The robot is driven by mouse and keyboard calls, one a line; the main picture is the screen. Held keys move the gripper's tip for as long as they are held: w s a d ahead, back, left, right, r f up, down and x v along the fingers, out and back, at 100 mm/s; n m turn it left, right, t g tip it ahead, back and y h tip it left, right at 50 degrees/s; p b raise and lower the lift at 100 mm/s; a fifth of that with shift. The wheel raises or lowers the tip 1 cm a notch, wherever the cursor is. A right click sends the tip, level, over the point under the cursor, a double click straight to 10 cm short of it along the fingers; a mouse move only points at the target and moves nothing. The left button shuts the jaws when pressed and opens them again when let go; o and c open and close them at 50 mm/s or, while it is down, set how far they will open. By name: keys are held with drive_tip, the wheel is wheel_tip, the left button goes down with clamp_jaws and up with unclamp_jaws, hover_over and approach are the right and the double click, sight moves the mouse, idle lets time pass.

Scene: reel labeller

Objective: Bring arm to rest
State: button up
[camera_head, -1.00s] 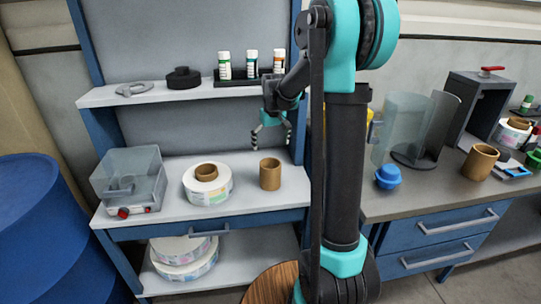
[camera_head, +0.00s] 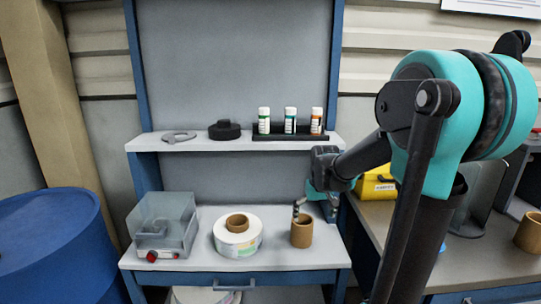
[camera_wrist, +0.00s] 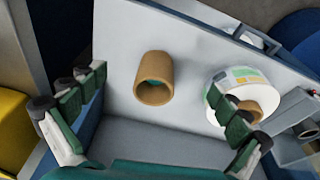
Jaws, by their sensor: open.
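My gripper (camera_head: 315,207) is above the right end of the grey shelf unit's work surface, behind and beside a brown cardboard core (camera_head: 301,233). In the wrist view my gripper (camera_wrist: 155,120) is open and empty, its green fingers spread wide. The upright core (camera_wrist: 153,78) shows beyond the fingers, apart from them. In the head view one finger overlaps the core's rim in the picture. My arm comes in from the right.
A label roll with a core (camera_head: 238,238) and a clear box (camera_head: 163,222) stand left on the work surface. Several bottles in a black rack (camera_head: 290,132) stand on the upper shelf. A yellow case (camera_head: 376,184) is on the right bench; a blue drum (camera_head: 50,245) stands left.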

drive_tip(key=s+d+f+t, duration=0.1)
drive_tip(key=s+f, duration=0.3)
drive_tip(key=s, duration=0.5)
drive_tip(key=s+d+f+m, duration=0.1)
drive_tip(key=s+f, duration=0.3)
drive_tip(key=s, duration=0.5)
drive_tip(key=shift+s+f+t, duration=0.3)
drive_tip(key=shift+s+t, duration=0.05)
drive_tip(key=shift+t, duration=0.05)
